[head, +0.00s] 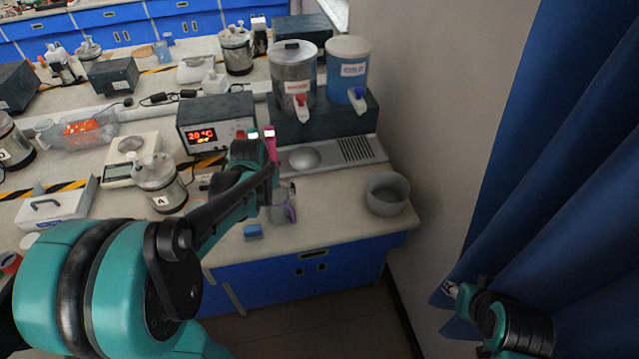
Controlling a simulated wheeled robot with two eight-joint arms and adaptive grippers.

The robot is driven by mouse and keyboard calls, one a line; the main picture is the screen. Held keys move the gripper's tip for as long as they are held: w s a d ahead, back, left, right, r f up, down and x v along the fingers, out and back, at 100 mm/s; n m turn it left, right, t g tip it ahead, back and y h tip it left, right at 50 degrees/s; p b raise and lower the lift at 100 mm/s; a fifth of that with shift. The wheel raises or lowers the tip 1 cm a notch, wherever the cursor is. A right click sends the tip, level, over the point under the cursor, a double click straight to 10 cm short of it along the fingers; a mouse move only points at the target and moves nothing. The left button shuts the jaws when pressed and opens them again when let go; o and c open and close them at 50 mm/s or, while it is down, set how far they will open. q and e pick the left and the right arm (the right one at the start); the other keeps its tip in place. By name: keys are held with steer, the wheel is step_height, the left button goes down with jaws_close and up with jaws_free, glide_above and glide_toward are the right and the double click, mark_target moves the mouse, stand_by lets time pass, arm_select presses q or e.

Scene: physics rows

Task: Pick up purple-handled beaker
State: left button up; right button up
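The purple-handled beaker (284,213) stands on the pale bench top near its front edge, left of a grey bowl. Its purple handle shows at its side, and its upper part is partly covered by my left gripper. My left gripper (284,191) is at the top of the beaker, with the arm reaching in from the left. The fingers are small and dark here, so I cannot tell whether they are open or touch the beaker. My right gripper (451,289) hangs low at the right, in front of the blue curtain, away from the bench; its finger opening is unclear.
A grey bowl (388,194) stands right of the beaker, and a small blue block (253,231) lies to its left front. Behind are a display box (217,123) and two dispensers (294,75) with taps. A wall and blue curtain (560,150) bound the right.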

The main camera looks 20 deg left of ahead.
mark_target(276, 199)
arm_select(q)
steer(key=b+x, duration=0.1)
steer(key=x, duration=0.1)
steer(key=b+x, duration=0.1)
steer(key=x, duration=0.2)
steer(key=b+x, duration=0.2)
steer(key=x, duration=0.1)
steer(key=shift+w, duration=0.3)
steer(key=shift+d+r, duration=0.1)
steer(key=shift+c, duration=0.3)
steer(key=c, duration=1.4)
